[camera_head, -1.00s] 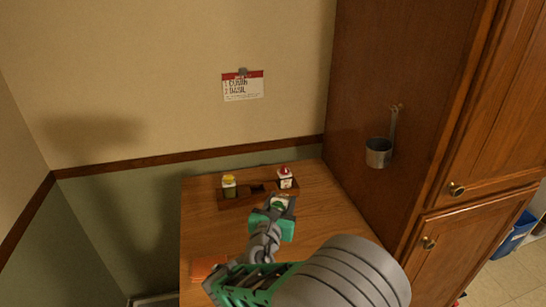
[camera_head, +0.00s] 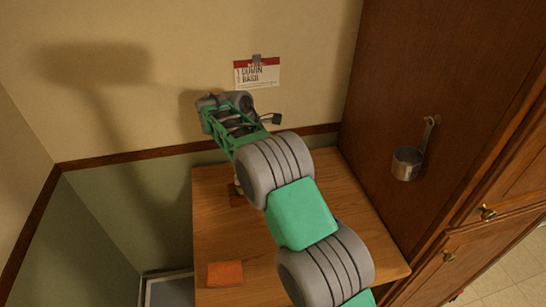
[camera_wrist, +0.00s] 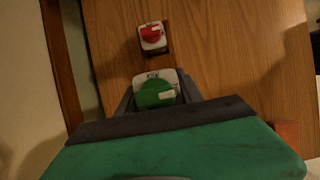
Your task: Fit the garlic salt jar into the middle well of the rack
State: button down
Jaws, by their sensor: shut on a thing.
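In the wrist view my gripper (camera_wrist: 157,93) is shut on a green-capped jar (camera_wrist: 155,90), taken as the garlic salt jar; its label is not readable. The jar's top faces the camera between the two grey fingers. A red-capped jar (camera_wrist: 152,34) stands just beyond it at an end of the dark brown rack (camera_wrist: 158,51). The middle well is hidden under the held jar and my gripper, so I cannot tell whether the jar is in it or above it. In the head view my arm covers the held jar and most of the rack (camera_head: 237,197).
An orange block (camera_head: 225,273) lies near the front left of the wooden counter (camera_head: 215,230). A tall wooden cabinet (camera_head: 385,90) with a hanging metal cup (camera_head: 407,163) borders the right side. A card (camera_head: 257,72) is clipped to the back wall.

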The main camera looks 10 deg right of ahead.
jog(key=shift+w, duration=0.1)
jog(key=shift+a+f+b, duration=0.1)
jog(key=shift+f+b, duration=1.45)
jog(key=shift+f, duration=1.25)
jog(key=shift+r+p, duration=0.1)
jog(key=shift+p, duration=0.3)
jog(key=shift+p, duration=0.3)
jog(key=shift+p, duration=0.9)
jog(key=shift+f+b, duration=0.3)
jog(key=shift+f, duration=1)
jog(key=c, duration=0.7)
grip_release()
